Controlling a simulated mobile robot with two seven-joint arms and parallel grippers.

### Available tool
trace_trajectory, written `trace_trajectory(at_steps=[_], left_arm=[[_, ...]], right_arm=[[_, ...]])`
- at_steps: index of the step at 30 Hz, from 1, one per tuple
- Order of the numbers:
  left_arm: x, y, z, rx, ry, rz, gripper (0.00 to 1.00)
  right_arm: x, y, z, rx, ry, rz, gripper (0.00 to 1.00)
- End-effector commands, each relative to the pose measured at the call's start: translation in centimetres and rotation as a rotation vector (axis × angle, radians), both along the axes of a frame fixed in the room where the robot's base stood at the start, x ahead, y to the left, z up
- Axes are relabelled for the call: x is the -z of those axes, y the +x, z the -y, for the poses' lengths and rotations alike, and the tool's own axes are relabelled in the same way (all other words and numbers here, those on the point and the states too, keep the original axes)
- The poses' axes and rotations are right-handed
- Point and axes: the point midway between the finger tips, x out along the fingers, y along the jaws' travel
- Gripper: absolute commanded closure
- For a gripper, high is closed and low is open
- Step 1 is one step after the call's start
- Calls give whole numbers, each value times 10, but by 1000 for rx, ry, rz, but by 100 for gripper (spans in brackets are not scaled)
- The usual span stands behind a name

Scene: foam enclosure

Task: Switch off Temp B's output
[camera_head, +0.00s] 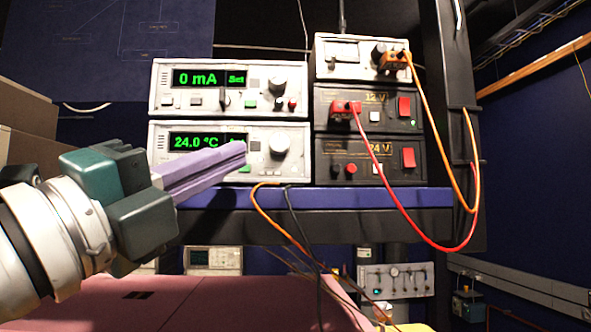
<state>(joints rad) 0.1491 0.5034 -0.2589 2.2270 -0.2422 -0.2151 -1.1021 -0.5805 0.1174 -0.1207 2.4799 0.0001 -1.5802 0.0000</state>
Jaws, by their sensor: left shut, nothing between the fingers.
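A white instrument with a green "24.0 °C" display (187,142) stands on the blue shelf, below another white instrument reading "0 mA" (197,78). No "Temp B" label can be read on either. The lower unit has a large round knob (279,145) and a green button (244,165) on its front. My left gripper (240,152) is shut and empty, its purple fingers in front of the lower unit. The fingertips are close to the small controls right of the display; I cannot tell if they touch. The fingers hide the lower left of that panel. My right gripper is not in view.
Right of it stand a white unit (345,57) and black 12 V (345,96) and 24 V (340,152) supplies with red switches. Orange and red cables (388,205) hang over the blue shelf edge (370,197). A pink surface (180,303) lies below.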

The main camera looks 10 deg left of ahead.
Motion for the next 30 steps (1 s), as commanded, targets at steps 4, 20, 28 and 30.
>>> trace_trajectory(at_steps=[4,20,28,30], left_arm=[[1,21,-6,0,1,0,100],[0,53,-15,2,-1,-1,100],[0,53,-15,2,-1,-1,100],[0,53,-15,2,-1,-1,100]], right_arm=[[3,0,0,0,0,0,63],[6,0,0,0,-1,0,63],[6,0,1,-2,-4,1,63],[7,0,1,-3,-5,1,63]])
